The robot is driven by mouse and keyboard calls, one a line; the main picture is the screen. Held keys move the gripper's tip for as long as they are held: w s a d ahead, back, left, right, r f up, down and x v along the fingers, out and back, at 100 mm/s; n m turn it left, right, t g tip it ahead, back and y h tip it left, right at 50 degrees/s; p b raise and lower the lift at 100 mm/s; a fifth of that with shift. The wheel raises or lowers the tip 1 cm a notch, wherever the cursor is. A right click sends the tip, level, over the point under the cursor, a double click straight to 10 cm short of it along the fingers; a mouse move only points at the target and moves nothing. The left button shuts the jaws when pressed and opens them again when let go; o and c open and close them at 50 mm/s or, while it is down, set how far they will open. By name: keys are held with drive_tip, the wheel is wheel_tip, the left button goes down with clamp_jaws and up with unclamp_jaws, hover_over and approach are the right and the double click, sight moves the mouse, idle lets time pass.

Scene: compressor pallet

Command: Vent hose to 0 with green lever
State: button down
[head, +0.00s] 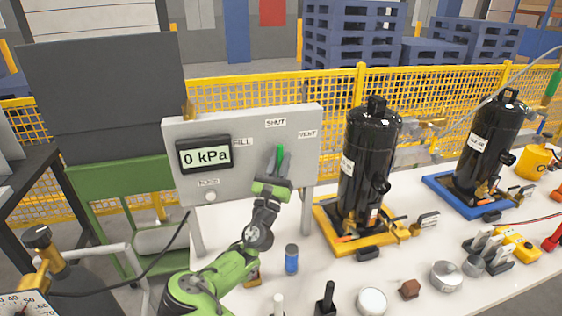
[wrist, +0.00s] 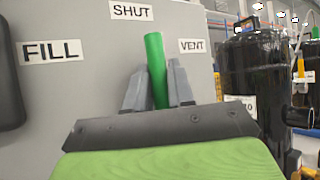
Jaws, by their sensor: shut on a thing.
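The grey panel (head: 225,140) stands upright at the back of the table, with labels for FILL, SHUT and VENT. Its display (head: 205,155) reads 0 kPa. The green lever (head: 280,155) is on the panel's right half; in the wrist view the lever (wrist: 156,68) points up, leaning slightly left, its top just below and right of the SHUT label (wrist: 132,11) and left of the VENT label (wrist: 192,45). My gripper (head: 280,165) is shut on the lever, with its grey fingers on either side in the wrist view (wrist: 158,88). The lever's pivot is hidden behind my gripper.
A black compressor (head: 370,155) on a yellow base stands close to the panel's right. Another black compressor (head: 490,145) stands farther right on a blue tray.

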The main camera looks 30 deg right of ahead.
drive_tip(key=shift+f, duration=0.1)
drive_tip(key=c, duration=1.3)
unclamp_jaws()
drive_tip(key=shift+c, duration=0.2)
drive_tip(key=v, duration=1.5)
drive_tip(key=shift+s+a+f, duration=0.2)
drive_tip(key=shift+s+a, duration=0.05)
drive_tip(key=shift+a, duration=0.05)
